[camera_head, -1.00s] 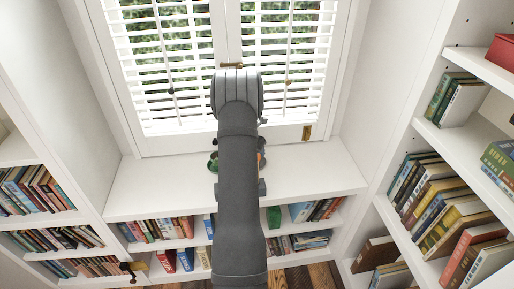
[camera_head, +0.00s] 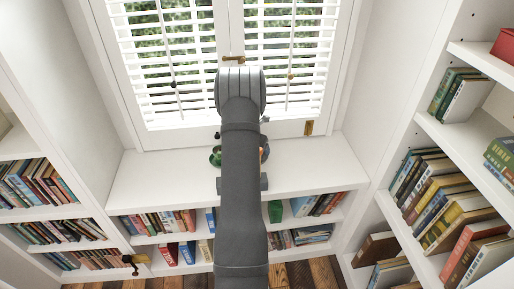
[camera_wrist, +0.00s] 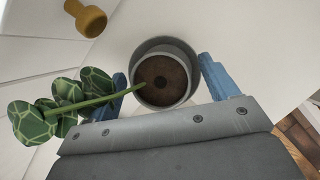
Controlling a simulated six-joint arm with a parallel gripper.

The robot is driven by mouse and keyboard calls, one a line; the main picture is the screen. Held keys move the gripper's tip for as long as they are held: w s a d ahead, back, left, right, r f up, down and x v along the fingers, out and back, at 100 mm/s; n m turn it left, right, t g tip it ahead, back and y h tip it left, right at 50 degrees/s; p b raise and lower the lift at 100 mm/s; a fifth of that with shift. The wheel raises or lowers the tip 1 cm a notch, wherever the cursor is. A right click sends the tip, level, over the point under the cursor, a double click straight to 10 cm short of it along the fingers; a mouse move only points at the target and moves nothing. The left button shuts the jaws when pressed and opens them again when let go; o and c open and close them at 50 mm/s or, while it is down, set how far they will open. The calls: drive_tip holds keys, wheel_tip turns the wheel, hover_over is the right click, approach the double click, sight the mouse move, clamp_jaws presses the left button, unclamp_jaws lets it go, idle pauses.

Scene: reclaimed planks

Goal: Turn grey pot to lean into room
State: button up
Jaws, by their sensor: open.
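The grey pot (camera_wrist: 142,52) shows in the wrist view as a round rim around dark soil. A green stem (camera_wrist: 95,103) leans out of it toward the lower left, over my left-hand finger, and carries several patterned green leaves (camera_wrist: 62,92). My gripper (camera_wrist: 162,70) is open, with one blue finger on each side of the pot; I cannot tell if either touches it. In the head view my arm hides the pot and gripper; a bit of green leaf (camera_head: 215,157) shows at the arm's left on the white sill (camera_head: 150,178).
White shutters (camera_head: 180,60) stand behind the sill. Bookshelves (camera_head: 420,200) flank it, with more books below its front edge. The sill is clear to the left and right.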

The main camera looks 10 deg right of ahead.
drive_tip(key=v, duration=1.7)
drive_tip(key=shift+s+r, duration=0.15)
drive_tip(key=shift+r, duration=0.05)
drive_tip(key=shift+f, duration=0.15)
drive_tip(key=x, duration=1.7)
